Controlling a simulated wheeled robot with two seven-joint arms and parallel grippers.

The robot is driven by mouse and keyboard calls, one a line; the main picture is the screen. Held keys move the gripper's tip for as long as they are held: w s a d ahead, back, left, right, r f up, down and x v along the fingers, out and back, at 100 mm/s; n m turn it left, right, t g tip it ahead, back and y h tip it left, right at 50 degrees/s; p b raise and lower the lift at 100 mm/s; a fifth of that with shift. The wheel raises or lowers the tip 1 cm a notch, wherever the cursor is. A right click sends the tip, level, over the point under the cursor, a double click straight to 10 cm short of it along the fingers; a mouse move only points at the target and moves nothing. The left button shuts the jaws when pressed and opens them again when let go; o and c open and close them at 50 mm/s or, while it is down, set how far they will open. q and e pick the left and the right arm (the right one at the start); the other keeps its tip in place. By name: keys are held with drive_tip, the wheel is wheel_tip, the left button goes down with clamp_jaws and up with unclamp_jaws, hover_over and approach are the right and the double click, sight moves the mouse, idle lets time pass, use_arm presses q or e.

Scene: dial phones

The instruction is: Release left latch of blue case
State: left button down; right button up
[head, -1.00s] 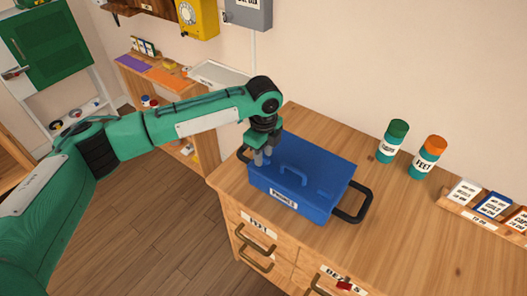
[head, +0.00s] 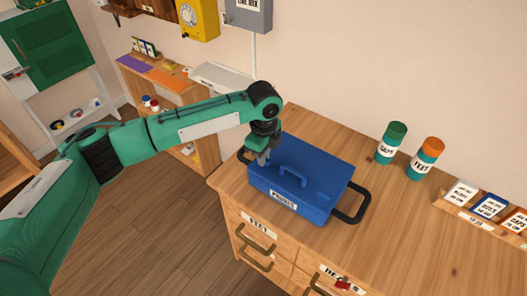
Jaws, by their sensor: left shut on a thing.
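The blue case (head: 315,180) sits with its lid down on the wooden cabinet top, near the front left edge. It has a blue lid handle (head: 292,174), a white label on its front and dark side handles. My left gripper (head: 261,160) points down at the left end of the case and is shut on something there. The left latch is hidden behind the fingers or too small to make out. My right gripper is not in view.
Two bottles, one with a green cap (head: 391,142) and one with an orange cap (head: 427,157), stand behind and right of the case. A rack of labelled boxes (head: 489,207) is at the far right. The cabinet top between is clear.

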use_arm(q)
drive_tip(key=n+p, duration=0.4)
drive_tip(key=p, duration=0.1)
drive_tip(key=n+p, duration=0.4)
drive_tip(key=p, duration=0.1)
drive_tip(key=n+p, duration=0.5)
drive_tip(key=shift+r+p, duration=0.25)
drive_tip(key=shift+p, duration=0.1)
drive_tip(key=shift+f+n+p, duration=0.2)
drive_tip(key=shift+n+p, duration=1.35)
drive_tip(key=shift+n, duration=0.35)
drive_tip(key=c, duration=1.5)
unclamp_jaws()
drive_tip(key=shift+r+b, duration=1.95)
drive_tip(key=shift+r, duration=4.95)
